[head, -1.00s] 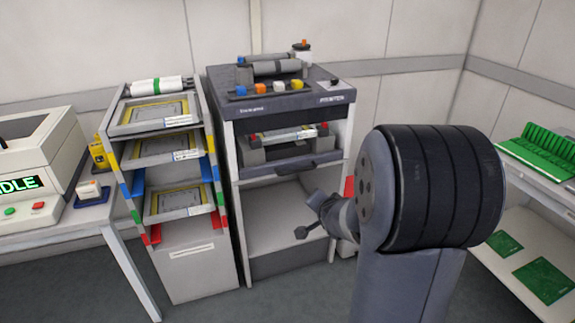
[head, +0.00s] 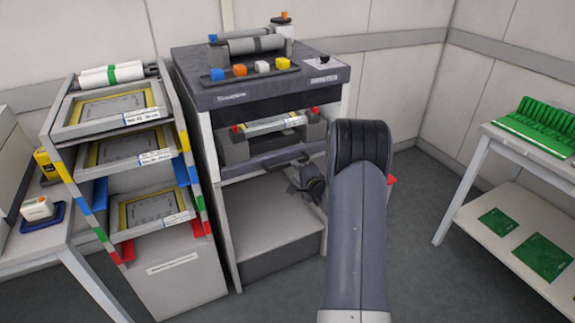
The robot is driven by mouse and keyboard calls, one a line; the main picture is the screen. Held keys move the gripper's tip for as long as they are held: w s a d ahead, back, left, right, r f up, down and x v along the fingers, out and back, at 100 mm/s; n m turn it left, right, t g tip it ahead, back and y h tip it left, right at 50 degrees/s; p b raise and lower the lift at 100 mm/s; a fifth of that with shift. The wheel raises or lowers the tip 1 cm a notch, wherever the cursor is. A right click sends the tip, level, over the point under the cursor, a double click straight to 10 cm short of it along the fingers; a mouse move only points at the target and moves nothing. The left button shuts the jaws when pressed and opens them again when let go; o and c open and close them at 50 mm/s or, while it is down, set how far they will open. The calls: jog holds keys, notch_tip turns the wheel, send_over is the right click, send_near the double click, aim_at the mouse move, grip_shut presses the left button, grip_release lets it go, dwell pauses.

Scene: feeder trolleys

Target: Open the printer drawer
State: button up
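The printer (head: 250,97) is a grey cabinet with a dark top, left of my arm in the head view. Its drawer (head: 262,161) is the dark front strip below the opening, and it looks closed. My gripper (head: 298,184) is small and dark, close to the right lower part of the drawer front in the picture. I cannot tell whether it touches the drawer. My forearm covers the printer's right side, and the fingers are too small and partly hidden to tell open from shut.
A rack of framed stencils (head: 140,150) stands close left of the printer. A table with a yellow bottle (head: 47,165) is at far left. A shelf with green boards (head: 545,130) stands at right.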

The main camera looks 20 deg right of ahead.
aim_at(289, 166)
jog(key=x, duration=0.7)
jog(key=shift+c, duration=0.4)
grip_shut()
